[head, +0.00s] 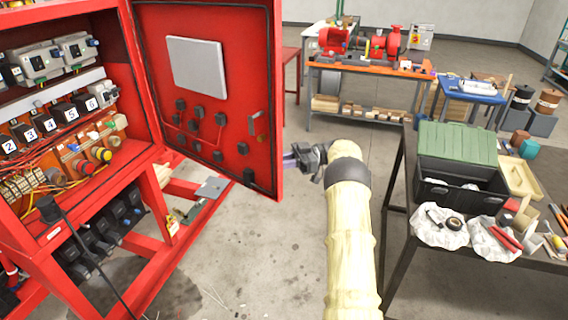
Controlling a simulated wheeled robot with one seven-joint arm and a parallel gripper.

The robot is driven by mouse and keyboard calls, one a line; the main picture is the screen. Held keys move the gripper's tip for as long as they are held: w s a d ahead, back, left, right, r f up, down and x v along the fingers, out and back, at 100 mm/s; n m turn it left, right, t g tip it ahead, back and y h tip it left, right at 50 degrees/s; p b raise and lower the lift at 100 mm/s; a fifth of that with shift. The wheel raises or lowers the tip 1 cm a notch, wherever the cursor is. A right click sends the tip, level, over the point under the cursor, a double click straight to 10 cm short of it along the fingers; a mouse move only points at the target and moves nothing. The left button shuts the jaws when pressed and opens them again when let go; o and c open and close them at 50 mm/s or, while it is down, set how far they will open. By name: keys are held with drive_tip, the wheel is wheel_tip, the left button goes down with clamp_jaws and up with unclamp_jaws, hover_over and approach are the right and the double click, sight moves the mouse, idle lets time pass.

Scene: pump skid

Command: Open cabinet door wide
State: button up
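The red cabinet (148,122) stands on the left with its electrical parts showing inside. Its red door (236,102) is swung open on the hinge side at the cabinet's right edge, and its inner face is toward me. My gripper (290,158) is at the end of my pale sleeved arm, just right of the door's lower free edge, pointing left. Its fingertips are small and partly hidden at the door's edge. I cannot tell whether it touches the door or whether its fingers are apart.
A dark workbench (398,225) with a green-lidded box (457,145) and tools stands close on the right. A pump table (372,70) and a blue table (470,90) stand behind. Concrete floor (255,262) is clear between the cabinet and the workbench.

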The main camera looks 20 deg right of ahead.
drive_tip(key=shift+o, duration=0.5)
drive_tip(key=shift+w+a+f, duration=0.15)
drive_tip(key=shift+w+a, duration=0.05)
drive_tip(key=shift+w, duration=0.05)
drive_tip(key=shift+s+d, duration=0.1)
drive_tip(key=shift+d, duration=0.05)
drive_tip(key=shift+d, duration=0.2)
drive_tip(key=shift+s, duration=0.1)
drive_tip(key=d+b, duration=0.1)
drive_tip(key=d, duration=0.7)
drive_tip(key=shift+s, duration=0.35)
